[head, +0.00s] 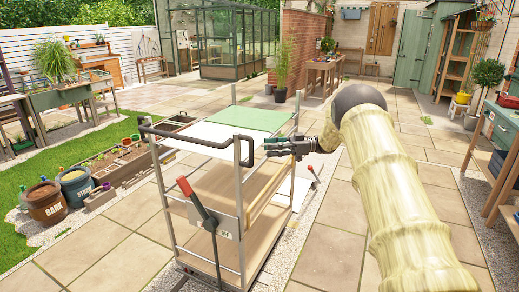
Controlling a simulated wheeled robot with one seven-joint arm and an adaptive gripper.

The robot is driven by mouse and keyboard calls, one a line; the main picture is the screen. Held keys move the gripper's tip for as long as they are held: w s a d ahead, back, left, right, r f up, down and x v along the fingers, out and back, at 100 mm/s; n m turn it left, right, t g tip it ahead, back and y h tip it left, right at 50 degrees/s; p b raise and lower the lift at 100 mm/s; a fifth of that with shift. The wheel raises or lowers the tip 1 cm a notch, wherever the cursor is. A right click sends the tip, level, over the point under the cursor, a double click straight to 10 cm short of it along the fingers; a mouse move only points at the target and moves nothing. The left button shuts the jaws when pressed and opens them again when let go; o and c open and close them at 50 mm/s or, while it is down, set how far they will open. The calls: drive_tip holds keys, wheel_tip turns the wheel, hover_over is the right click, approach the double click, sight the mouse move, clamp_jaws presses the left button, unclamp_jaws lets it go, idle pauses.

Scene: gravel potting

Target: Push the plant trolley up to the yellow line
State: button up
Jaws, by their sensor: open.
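The plant trolley (228,222) stands on the paving in the middle of the head view, with metal posts, wooden shelves and a white and green top. Its black push handle (190,138) runs across the near left end. A red-tipped lever (199,208) and a small lettered plate stand at the trolley's near end. My gripper (268,147) is open, at the trolley's right side at about top height, close to the right end of the handle. I cannot tell whether it touches the trolley. I cannot make out a yellow line in this view.
A bench with drawers (505,135) is at the right edge. A brick wall (303,50) and greenhouse (235,45) stand behind.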

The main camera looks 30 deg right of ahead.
drive_tip(key=shift+v, duration=1.95)
